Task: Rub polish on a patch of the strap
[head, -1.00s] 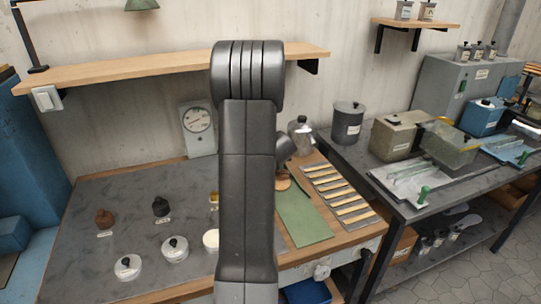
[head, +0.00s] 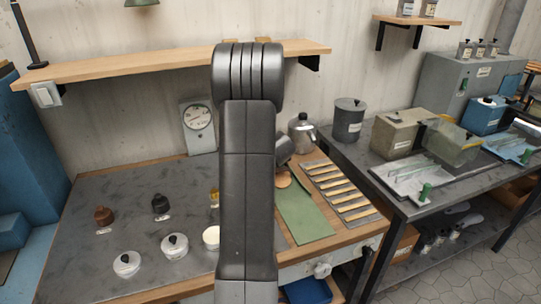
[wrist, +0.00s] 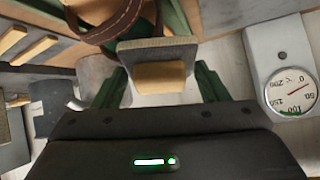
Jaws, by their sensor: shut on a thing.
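In the wrist view my gripper (wrist: 160,87) is shut on a block (wrist: 160,75) with a wooden grip and a flat grey pad. The block sits between the green fingers. A brown strap (wrist: 122,22) with a stitched-looking edge curves across the top left, beyond the pad; I cannot tell whether they touch. In the head view my arm hides the gripper and most of the work spot. A small tan piece (head: 283,180) shows beside the arm at the far end of the green mat (head: 305,214).
A dial gauge (head: 199,117) stands at the back. Wooden strips (head: 340,190), a metal pot (head: 302,133) and a dark canister (head: 348,122) are to the right.

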